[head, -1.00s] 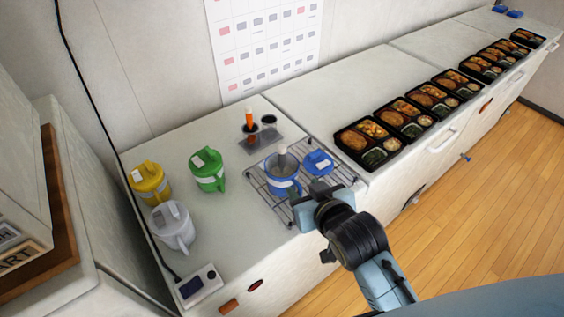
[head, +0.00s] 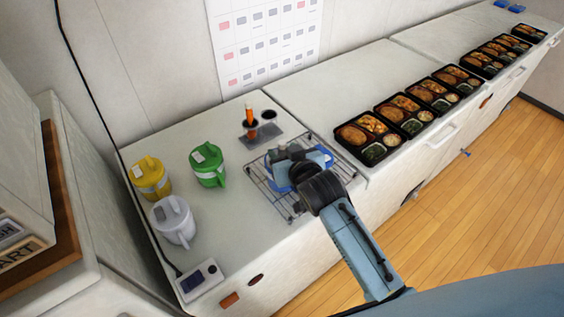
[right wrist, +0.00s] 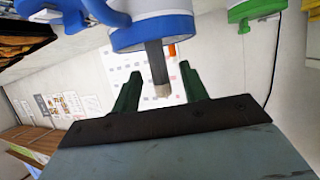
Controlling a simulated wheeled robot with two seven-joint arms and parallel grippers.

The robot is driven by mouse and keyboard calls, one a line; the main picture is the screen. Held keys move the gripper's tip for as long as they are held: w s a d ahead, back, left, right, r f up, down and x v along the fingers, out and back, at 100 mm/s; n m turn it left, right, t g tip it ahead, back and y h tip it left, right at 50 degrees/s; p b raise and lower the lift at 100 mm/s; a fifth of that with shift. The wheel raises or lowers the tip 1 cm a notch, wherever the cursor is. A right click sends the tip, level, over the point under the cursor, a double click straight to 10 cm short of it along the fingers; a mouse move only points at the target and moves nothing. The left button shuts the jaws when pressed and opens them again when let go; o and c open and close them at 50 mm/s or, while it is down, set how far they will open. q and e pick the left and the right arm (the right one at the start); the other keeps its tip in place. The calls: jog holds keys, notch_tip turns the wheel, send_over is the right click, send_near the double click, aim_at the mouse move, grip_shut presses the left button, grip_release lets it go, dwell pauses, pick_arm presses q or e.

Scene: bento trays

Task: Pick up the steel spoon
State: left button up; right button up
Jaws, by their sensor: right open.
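The steel spoon (right wrist: 156,56) stands in the blue jug (right wrist: 152,34), and its handle sticks out over the rim. In the right wrist view, which is upside down, the handle runs between the two dark green fingers of my right gripper (right wrist: 158,72). The fingers are apart, with a gap on both sides of the handle. In the head view my right gripper (head: 283,153) is over the blue jug (head: 275,180) and hides the spoon and much of the jug. My left gripper is out of view.
The jug stands on a wire rack (head: 262,187) with a blue lid (head: 325,156) beside it. Green (head: 208,165), yellow (head: 150,178) and grey (head: 172,220) jugs stand left. A holder (head: 261,137) with an orange-handled tool is behind. Bento trays (head: 372,160) line the right counter.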

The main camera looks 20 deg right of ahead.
jog(key=shift+x, duration=1.1)
grip_shut()
